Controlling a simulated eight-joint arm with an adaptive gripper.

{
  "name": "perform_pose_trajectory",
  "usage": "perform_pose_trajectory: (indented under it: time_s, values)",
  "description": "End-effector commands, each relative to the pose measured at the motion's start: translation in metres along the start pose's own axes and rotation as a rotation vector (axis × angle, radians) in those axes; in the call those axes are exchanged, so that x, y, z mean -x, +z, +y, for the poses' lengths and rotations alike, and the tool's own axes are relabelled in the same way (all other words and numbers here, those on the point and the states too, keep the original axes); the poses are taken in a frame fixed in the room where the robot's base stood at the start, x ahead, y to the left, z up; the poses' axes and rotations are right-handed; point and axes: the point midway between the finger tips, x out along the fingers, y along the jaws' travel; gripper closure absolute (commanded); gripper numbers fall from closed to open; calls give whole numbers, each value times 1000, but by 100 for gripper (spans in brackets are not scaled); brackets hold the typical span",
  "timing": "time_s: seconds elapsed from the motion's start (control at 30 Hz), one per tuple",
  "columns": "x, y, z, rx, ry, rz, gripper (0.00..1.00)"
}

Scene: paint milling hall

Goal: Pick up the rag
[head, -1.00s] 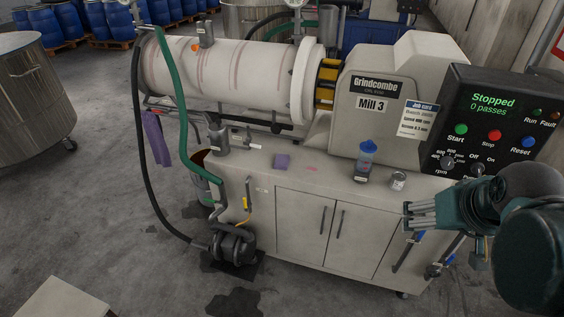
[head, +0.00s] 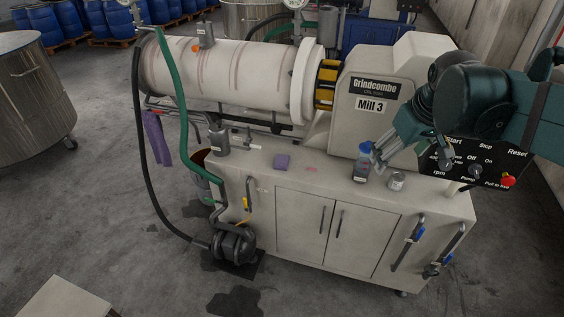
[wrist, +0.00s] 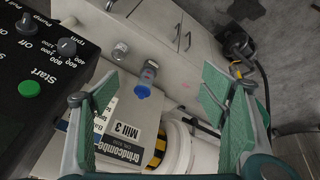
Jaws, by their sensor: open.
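A purple cloth rag (head: 157,138) hangs at the left end of the mill, below the cylinder. I cannot make out either purple thing there.
The bottle (head: 362,163) and a small can (head: 397,181) stand on the cabinet top (head: 330,178). The control panel (head: 482,165) is behind my arm. A green hose (head: 181,110) and a black hose (head: 143,150) run near the hanging rag. A pump (head: 234,243) stands on the floor.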

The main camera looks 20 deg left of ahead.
Motion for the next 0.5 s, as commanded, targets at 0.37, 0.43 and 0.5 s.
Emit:
perform_pose_trajectory:
  time_s: [0.37,0.43,0.5]
  values:
    - [-28,-73,-8,154,-42,-42,28]
    - [-35,-86,-10,182,-50,-50,28]
    - [-42,-98,-12,210,-58,-58,28]
